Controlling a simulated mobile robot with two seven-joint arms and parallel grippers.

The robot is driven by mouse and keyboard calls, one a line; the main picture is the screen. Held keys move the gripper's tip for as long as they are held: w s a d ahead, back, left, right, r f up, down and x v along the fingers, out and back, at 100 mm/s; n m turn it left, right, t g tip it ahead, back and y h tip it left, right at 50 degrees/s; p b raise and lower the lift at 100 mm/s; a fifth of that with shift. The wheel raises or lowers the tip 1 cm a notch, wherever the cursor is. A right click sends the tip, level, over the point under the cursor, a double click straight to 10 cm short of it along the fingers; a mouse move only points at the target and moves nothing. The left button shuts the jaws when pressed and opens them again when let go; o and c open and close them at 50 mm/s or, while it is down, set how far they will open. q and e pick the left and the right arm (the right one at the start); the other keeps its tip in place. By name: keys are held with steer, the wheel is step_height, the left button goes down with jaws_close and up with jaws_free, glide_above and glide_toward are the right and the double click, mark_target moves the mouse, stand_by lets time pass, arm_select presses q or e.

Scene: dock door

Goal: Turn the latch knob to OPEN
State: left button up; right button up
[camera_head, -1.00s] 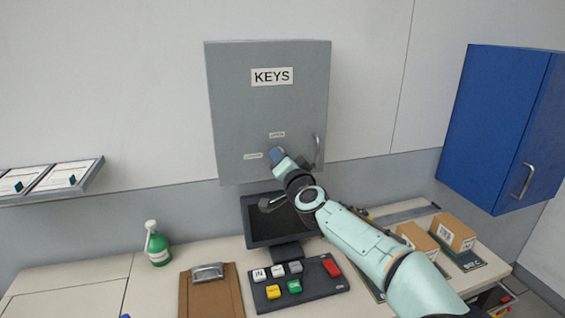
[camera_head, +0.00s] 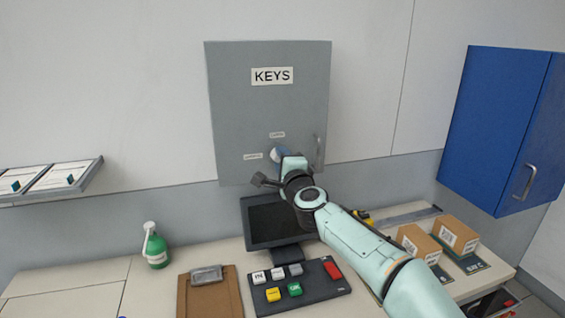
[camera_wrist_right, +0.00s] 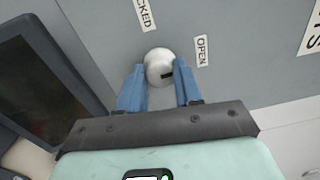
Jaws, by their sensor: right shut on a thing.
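The grey key cabinet (camera_head: 230,105) hangs on the wall, with a KEYS sign and two small labels. Its round white latch knob (camera_wrist_right: 158,66) sits between the blue fingers of my right gripper (camera_wrist_right: 160,88), which is shut on it. The OPEN label (camera_wrist_right: 202,50) is right of the knob in the wrist view, and the partly cut-off LOCKED label (camera_wrist_right: 146,14) is above it. A dark mark shows on the knob's lower right, on the side nearer OPEN. In the head view my right gripper (camera_head: 279,157) partly covers the knob.
The cabinet's handle (camera_head: 318,150) is just right of my right gripper. A dark monitor (camera_head: 268,225) stands below, behind a button panel (camera_head: 312,290). A blue cabinet (camera_head: 490,130) hangs at right. A green spray bottle (camera_head: 156,252) and cartons (camera_head: 455,235) stand on the desk.

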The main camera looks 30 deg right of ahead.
arm_select(q)
steer(key=shift+f, duration=0.1)
arm_select(e)
steer(key=shift+r+m, duration=0.3)
steer(key=shift+m, duration=0.3)
steer(key=o, duration=1)
steer(key=shift+w+f, duration=0.1)
steer(key=shift+f, duration=0.1)
arm_select(q)
steer(key=shift+s+f+b, duration=0.5)
steer(key=shift+f+b, duration=0.25)
steer(key=shift+f, duration=0.15)
steer(key=shift+s+f+b, duration=0.5)
steer(key=shift+f+b, duration=0.2)
steer(key=shift+f, duration=0.15)
arm_select(e)
steer(key=shift+v, duration=6.7)
steer(key=shift+a, duration=0.1)
